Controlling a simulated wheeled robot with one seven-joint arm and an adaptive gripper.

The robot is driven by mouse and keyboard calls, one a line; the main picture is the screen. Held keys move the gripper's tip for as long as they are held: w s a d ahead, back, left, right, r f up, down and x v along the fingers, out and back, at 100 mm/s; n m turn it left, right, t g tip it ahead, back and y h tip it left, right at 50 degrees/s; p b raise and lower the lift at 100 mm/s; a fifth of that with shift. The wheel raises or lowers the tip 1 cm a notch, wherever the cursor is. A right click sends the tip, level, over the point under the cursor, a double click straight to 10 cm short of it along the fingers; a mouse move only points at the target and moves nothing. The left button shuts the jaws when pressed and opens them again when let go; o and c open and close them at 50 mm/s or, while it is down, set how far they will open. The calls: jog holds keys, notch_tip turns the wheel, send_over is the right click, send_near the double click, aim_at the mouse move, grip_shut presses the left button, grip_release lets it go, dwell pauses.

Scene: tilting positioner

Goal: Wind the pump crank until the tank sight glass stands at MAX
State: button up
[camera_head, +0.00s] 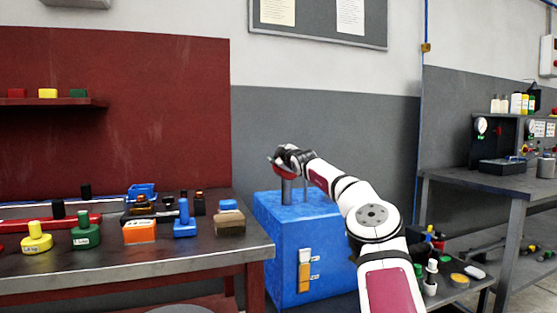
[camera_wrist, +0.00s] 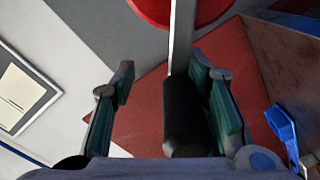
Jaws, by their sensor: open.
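The blue tank (camera_head: 285,225) stands on the floor between the two benches. Its sight glass (camera_head: 304,270) is on the front face, pale at the top and orange below. Two small labels sit beside it, too small to read; the orange top looks close to the upper one. A red disc (camera_head: 284,168) of the pump crank sits above the tank on a grey post; the disc also shows in the wrist view (camera_wrist: 190,8). My gripper (camera_head: 288,158) is open at the crank. In the wrist view, the black crank handle (camera_wrist: 182,112) lies between my open fingers (camera_wrist: 168,80), nearer the right one.
A right bench (camera_head: 490,180) carries a panel with a gauge. A low shelf of small items (camera_head: 450,278) is right of my arm. A notice board (camera_head: 320,20) hangs behind.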

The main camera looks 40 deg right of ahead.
jog(key=shift+s+d+f+b, duration=0.25)
jog(key=shift+s+f+b, duration=0.15)
jog(key=shift+b, duration=0.7)
jog(key=shift+s+a+b, duration=0.1)
jog(key=shift+s+b, duration=0.15)
jog(key=shift+b, duration=0.55)
jog(key=b+v, duration=0.2)
jog(key=b, duration=0.1)
jog(key=b+v, duration=0.2)
jog(key=shift+a+r, duration=0.25)
jog(key=shift+a, duration=0.05)
jog(key=b+v, duration=0.5)
jog(key=v, duration=0.5)
jog(key=shift+s+r, duration=0.15)
jog(key=shift+s, duration=0.1)
jog(key=shift+a, duration=0.1)
